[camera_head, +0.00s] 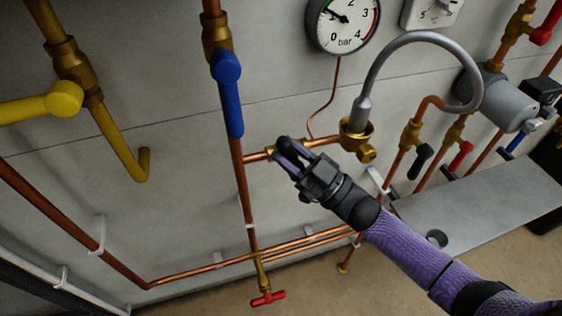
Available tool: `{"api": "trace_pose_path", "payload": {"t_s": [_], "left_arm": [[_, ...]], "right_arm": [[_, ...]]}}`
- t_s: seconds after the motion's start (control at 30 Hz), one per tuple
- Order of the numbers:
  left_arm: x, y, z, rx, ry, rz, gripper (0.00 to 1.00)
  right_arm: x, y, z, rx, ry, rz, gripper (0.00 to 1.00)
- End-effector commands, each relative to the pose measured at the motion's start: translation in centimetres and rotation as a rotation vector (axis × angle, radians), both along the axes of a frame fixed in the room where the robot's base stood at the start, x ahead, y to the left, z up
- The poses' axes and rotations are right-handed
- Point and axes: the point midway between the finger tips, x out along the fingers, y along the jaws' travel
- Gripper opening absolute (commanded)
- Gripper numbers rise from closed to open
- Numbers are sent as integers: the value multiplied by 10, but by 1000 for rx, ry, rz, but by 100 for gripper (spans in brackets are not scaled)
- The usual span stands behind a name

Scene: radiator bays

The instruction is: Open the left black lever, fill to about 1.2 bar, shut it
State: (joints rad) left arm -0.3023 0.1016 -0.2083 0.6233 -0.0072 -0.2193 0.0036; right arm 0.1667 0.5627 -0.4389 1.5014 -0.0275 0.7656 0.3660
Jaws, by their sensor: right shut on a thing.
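My right gripper (285,155) reaches in from the lower right and is shut on the left black lever (286,143). The lever sits on a brass valve in the short copper branch between the blue-levered pipe and a brass fitting (356,137). The fingers hide most of the lever, so I cannot tell its exact angle. The round pressure gauge (343,22) is at the top, cut by the frame edge. Its needle points up and left, near the 1 mark; the exact reading is too small to tell. My left gripper is not in view.
A grey hose (375,70) loops from the brass fitting to the right. A blue lever (228,95) is above left, a yellow lever (45,103) far left, a red tap (266,299) below. Another black lever (422,160) and a red lever (461,156) are at right.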

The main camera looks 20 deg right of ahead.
Motion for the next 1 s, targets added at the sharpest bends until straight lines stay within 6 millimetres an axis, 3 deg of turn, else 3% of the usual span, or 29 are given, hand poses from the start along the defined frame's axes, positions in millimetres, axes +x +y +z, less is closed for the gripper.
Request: {"api": "trace_pose_path", "payload": {"t_s": [0.5,1.0], "left_arm": [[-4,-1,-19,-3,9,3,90],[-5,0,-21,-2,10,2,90]], "right_arm": [[0,-17,1,293,12,0,0],[1,-20,2,338,14,0,0]]}}
